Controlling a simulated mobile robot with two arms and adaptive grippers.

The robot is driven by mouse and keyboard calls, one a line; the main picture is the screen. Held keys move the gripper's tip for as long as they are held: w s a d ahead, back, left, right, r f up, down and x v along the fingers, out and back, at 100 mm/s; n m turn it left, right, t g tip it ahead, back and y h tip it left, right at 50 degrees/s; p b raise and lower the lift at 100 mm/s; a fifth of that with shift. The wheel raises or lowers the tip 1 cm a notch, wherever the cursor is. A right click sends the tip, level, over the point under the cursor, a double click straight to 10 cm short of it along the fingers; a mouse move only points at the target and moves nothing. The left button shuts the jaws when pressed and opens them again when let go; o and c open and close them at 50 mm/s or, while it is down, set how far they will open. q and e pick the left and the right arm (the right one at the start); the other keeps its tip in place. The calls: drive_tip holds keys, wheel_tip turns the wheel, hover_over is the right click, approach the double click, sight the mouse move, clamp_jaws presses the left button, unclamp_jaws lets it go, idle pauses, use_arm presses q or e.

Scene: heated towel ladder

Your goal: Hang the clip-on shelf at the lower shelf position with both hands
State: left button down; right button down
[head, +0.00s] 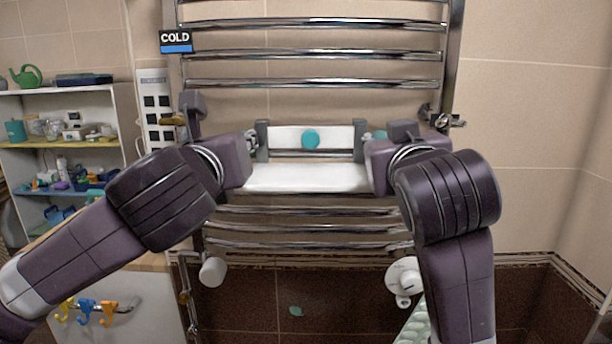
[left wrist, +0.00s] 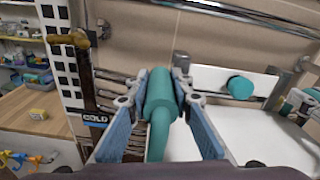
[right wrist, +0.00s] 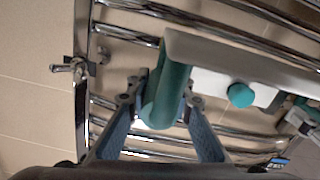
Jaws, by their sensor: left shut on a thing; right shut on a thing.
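The clip-on shelf (head: 305,178) is white and roughly level in front of the ladder, with a raised back plate, a teal knob (head: 310,138) and two grey upright hooks (head: 262,140). My left gripper (head: 250,142) is at its left end, shut on a teal handle (left wrist: 160,118) in the left wrist view. My right gripper (head: 374,138) is at its right end, shut on the other teal handle (right wrist: 166,98) in the right wrist view. The chrome towel ladder (head: 310,83) has rungs above, behind and below the shelf. I cannot tell whether the hooks sit on a rung.
A "COLD" sign (head: 175,41) is on the ladder's upper left. A valve (head: 448,120) sticks out by the right post, and white knobs (head: 403,277) are lower down. A shelf unit (head: 70,145) with small items stands at the left. The tiled wall at the right is clear.

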use_arm(q)
drive_tip(key=shift+a, duration=0.1)
use_arm(e)
drive_tip(key=shift+d, duration=0.1)
